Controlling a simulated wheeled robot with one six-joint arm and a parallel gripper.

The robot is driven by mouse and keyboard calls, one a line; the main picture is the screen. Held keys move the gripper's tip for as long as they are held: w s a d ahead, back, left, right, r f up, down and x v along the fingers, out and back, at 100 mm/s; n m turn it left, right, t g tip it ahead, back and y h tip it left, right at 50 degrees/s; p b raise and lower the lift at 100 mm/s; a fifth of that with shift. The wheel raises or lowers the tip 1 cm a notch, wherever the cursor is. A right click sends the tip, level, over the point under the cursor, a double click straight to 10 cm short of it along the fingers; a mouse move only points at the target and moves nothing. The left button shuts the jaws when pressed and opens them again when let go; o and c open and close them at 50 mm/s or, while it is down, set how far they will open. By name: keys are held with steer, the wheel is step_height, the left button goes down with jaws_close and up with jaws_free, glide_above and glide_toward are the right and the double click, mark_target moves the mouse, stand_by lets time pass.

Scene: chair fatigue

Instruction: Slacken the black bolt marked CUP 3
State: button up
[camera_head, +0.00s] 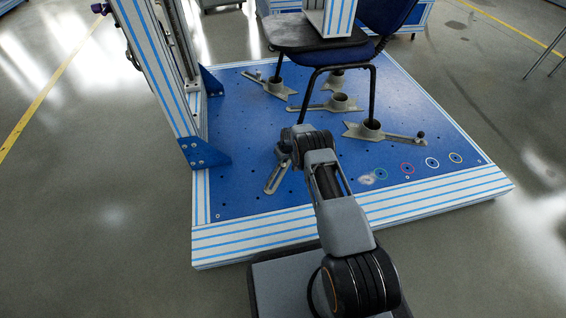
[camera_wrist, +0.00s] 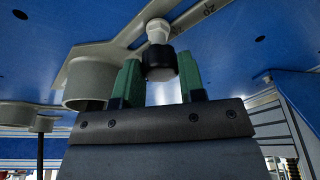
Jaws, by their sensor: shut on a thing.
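In the wrist view a black bolt head (camera_wrist: 160,66) on a pale threaded shank stands at the slotted metal arm of a cup (camera_wrist: 88,85). My gripper (camera_wrist: 161,80) has its two green-tipped fingers on either side of the black head and is shut on it. My gripper is mostly hidden there too.
A blue base plate (camera_head: 240,190) carries several other cups with slotted arms, one with a black bolt (camera_head: 421,134) at right. A chair (camera_head: 372,50) stands with its legs at the cups. A striped upright frame (camera_head: 160,70) rises at left. Coloured rings mark the plate's front right.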

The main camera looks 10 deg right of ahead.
steer(key=shift+n+y, duration=0.4)
steer(key=shift+n, duration=1.6)
steer(key=o, duration=0.9)
steer(key=shift+o, duration=0.2)
steer(key=m, duration=0.3)
steer(key=shift+m+h, duration=0.4)
